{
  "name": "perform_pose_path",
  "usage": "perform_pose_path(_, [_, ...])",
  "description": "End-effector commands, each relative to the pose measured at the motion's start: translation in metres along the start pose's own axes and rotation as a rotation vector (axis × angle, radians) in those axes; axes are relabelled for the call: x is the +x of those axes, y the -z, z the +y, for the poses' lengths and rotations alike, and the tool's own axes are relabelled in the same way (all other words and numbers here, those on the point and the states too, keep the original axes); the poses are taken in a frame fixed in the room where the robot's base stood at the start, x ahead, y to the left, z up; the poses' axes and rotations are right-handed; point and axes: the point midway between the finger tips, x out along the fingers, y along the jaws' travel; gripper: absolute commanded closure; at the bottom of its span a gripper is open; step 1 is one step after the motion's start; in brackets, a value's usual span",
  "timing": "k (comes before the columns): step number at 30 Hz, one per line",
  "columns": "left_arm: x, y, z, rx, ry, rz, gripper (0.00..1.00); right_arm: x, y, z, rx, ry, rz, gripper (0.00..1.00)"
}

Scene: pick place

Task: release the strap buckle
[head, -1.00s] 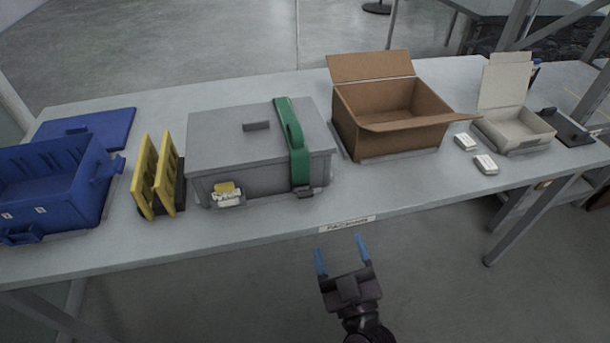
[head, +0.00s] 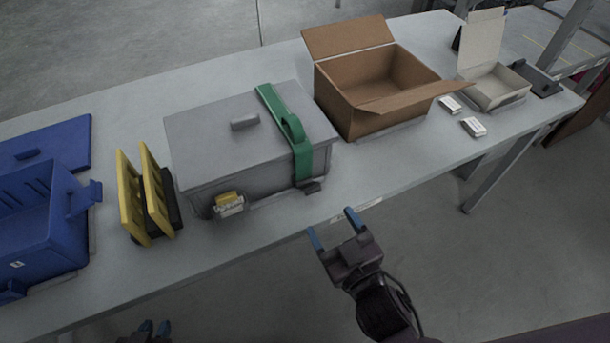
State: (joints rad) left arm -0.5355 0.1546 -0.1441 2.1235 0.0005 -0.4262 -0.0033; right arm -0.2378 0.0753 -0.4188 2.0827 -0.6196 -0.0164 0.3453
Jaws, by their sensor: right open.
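A green strap (head: 272,100) runs over the lid of a grey box (head: 200,140) and down its front right side. A small dark buckle (head: 312,187) sits at the strap's lower end, near the table top. My right gripper (head: 334,229) is open and empty, below and right of the buckle, at the table's front edge and apart from the strap.
Yellow upright panels (head: 130,200) and a blue crate (head: 50,235) stand left of the grey box. An open cardboard box (head: 345,105) is to its right, with small white packs (head: 473,127) and an open white carton (head: 497,88) beyond. The table front is clear.

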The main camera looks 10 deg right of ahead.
Motion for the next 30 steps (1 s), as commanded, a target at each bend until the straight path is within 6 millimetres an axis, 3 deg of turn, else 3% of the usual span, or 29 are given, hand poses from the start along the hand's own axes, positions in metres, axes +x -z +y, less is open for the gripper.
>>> perform_pose_path(6, [0.001,-0.001,0.001,0.000,-0.003,-0.002,0.75,0.000,-0.003,0.002,0.151,-0.010,-0.020,0.29])
perform_pose_path(11, [0.001,-0.001,0.001,-0.001,-0.003,-0.003,0.75,0.006,-0.003,0.001,0.172,-0.009,-0.018,0.29])
perform_pose_path(30, [0.004,-0.003,0.002,-0.007,-0.002,-0.003,0.75,0.089,-0.006,0.002,0.170,-0.008,-0.019,0.29])
